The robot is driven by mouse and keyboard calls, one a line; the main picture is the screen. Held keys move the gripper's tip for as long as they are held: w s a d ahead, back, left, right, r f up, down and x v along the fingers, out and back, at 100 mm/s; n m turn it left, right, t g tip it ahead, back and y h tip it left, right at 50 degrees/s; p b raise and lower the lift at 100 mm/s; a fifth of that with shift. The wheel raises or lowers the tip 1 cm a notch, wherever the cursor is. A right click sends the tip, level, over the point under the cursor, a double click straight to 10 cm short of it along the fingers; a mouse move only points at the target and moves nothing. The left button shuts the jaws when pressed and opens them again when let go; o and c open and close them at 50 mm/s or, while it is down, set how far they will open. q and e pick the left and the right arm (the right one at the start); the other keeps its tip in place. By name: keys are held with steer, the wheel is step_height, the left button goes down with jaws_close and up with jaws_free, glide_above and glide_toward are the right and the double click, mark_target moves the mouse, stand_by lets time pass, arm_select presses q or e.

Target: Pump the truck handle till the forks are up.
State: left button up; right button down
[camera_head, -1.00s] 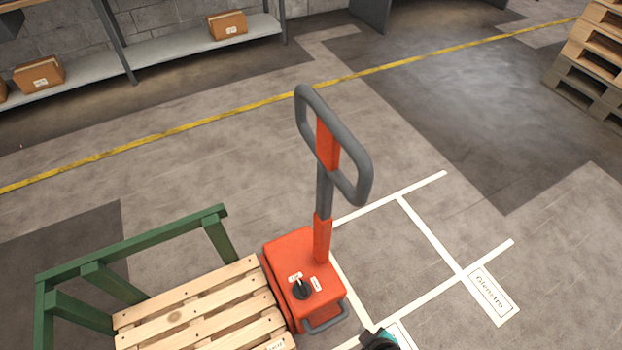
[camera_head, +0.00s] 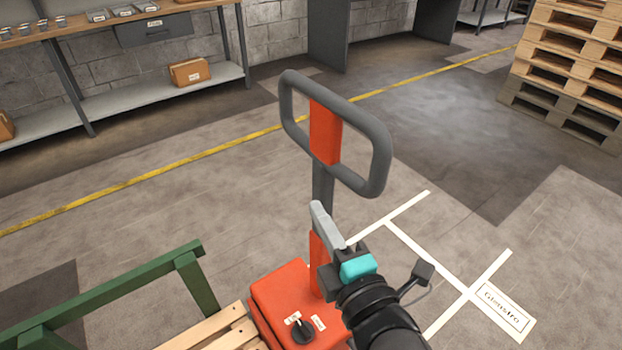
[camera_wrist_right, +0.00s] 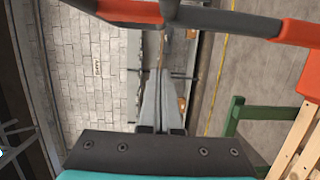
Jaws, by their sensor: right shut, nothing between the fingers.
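The truck's handle (camera_head: 326,132) is a grey loop with an orange middle piece on a grey and orange shaft. It stands up from the orange truck body (camera_head: 280,293); it also crosses the top of the right wrist view (camera_wrist_right: 240,22). My right gripper (camera_head: 319,212) is shut and empty. In the head view it overlaps the lower shaft, below the loop; I cannot tell whether it touches. Its closed fingers (camera_wrist_right: 163,80) show in the wrist view with the handle beyond their tips. The forks are not in view. My left gripper is not in view.
A wooden pallet (camera_head: 215,330) and a green frame (camera_head: 110,285) stand left of the truck. Stacked pallets (camera_head: 575,60) are at the upper right. A shelf bench (camera_head: 165,90) lines the wall. Floor around the handle is clear, with white markings (camera_head: 430,265).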

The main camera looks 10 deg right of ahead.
mark_target(318, 165)
steer(key=w+b, duration=0.1)
steer(key=w, duration=0.2)
steer(key=w+d, duration=0.1)
steer(key=w, duration=0.3)
steer(key=w+b, duration=0.1)
steer(key=w, duration=0.2)
steer(key=shift+w+d+r+b, duration=0.2)
steer(key=shift+w+b, duration=0.15)
steer(key=shift+w, duration=0.05)
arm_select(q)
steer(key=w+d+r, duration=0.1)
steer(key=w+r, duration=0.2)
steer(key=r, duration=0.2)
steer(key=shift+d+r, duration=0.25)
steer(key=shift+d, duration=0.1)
arm_select(e)
steer(key=shift+w+d+r, duration=0.1)
steer(key=shift+w+d, duration=0.1)
steer(key=shift+d, duration=0.3)
